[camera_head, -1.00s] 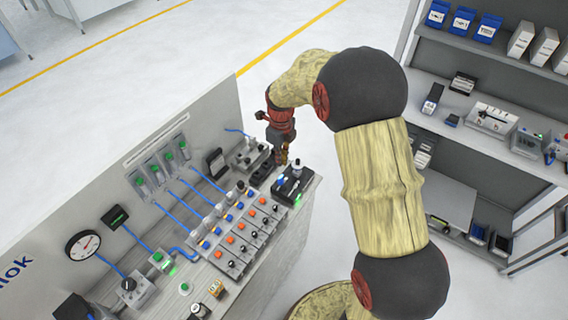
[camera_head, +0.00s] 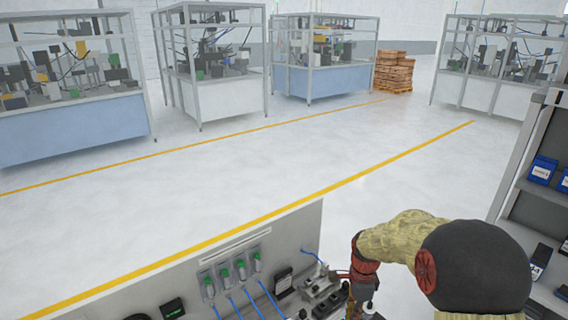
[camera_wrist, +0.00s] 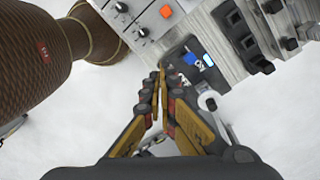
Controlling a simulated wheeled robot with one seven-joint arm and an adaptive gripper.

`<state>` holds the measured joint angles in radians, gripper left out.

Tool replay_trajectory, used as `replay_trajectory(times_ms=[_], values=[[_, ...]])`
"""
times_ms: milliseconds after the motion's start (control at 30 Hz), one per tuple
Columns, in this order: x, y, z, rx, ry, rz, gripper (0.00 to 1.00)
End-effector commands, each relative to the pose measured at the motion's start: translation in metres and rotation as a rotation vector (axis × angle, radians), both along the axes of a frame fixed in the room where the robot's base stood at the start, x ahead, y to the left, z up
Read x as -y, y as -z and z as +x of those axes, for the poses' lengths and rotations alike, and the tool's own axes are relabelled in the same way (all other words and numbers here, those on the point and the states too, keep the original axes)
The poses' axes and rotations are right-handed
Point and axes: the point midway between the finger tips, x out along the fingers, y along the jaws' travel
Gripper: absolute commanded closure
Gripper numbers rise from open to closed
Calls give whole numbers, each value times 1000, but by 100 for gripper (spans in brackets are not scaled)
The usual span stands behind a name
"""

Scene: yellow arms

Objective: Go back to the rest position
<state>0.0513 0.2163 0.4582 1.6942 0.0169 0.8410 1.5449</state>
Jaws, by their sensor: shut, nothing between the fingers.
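My gripper (camera_wrist: 161,76) is shut and empty in the wrist view, its yellow fingers meeting at the tips. The tips show close to the edge of the workbench (camera_wrist: 228,70), next to a dark device (camera_wrist: 190,62) with a lit blue part. I cannot tell whether they touch anything. In the head view my gripper (camera_head: 360,306) is low at the right end of the bench's upright panel (camera_head: 300,228), partly cut by the bottom edge.
A white cylinder (camera_wrist: 208,101) is just right of the fingers. A shelf unit (camera_head: 512,165) stands at the right. Open floor with yellow lines lies behind the bench. Glass-walled machine cells (camera_head: 212,60) and stacked wooden crates (camera_head: 394,72) are farther back.

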Motion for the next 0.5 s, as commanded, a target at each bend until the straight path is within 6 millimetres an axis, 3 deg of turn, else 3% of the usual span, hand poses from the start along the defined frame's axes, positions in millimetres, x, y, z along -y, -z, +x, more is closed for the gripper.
replay_trajectory(times_ms=[267,500], values=[[-5,-45,-62,29,-666,33,100],[-11,-91,-131,116,-1222,-1,100]])
